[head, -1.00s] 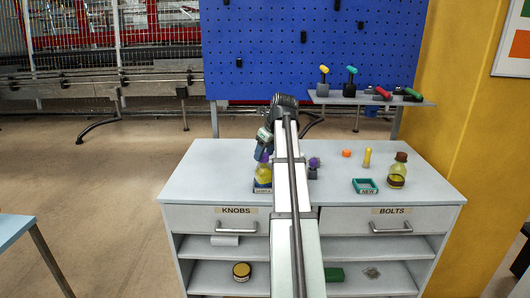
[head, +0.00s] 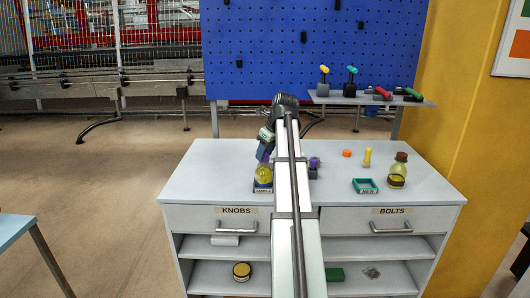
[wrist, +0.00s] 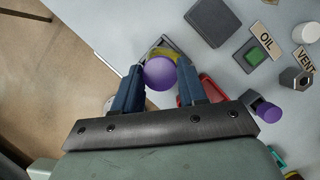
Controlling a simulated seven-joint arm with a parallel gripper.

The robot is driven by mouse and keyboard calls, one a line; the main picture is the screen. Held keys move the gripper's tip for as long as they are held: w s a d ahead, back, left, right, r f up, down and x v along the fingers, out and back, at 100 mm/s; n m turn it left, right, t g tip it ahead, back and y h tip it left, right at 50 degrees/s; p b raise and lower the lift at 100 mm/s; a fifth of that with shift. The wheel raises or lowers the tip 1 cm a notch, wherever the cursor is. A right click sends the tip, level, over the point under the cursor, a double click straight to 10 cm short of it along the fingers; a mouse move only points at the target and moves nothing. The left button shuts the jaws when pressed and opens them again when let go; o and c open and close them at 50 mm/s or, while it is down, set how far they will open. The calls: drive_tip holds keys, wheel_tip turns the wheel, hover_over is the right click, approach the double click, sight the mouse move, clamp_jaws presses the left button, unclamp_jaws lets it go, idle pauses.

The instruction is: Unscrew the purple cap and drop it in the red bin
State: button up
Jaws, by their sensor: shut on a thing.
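The purple cap (wrist: 160,73) sits between the two blue fingers of my gripper (wrist: 160,68), which is shut on it. In the head view the cap (head: 265,154) shows small at the gripper, just above the yellow bottle (head: 263,174). The bottle stands in a dark labelled holder at the front left of the bench. I cannot tell whether the cap still touches the bottle neck. In the wrist view yellow (wrist: 188,52) shows behind the cap. A red edge, perhaps the red bin (wrist: 212,92), shows beside the right finger, mostly hidden. My arm covers that area in the head view.
A purple knob (head: 314,162) stands right of my arm. Farther right are an orange cap (head: 347,153), a yellow peg (head: 367,157), a teal tray (head: 357,186) and a brown-capped bottle (head: 397,178). A shelf (head: 370,98) holds several tools. The bench's left side is clear.

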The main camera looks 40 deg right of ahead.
idle(0.3)
drive_tip(key=shift+n+y, duration=0.4)
drive_tip(key=shift+n, duration=0.5)
drive_tip(key=shift+n+y, duration=0.3)
drive_tip(key=shift+n, duration=0.6)
drive_tip(key=shift+d+n+g, duration=0.1)
drive_tip(key=shift+n+g, duration=0.4)
drive_tip(key=shift+n, duration=0.3)
drive_tip(key=shift+y, duration=0.3)
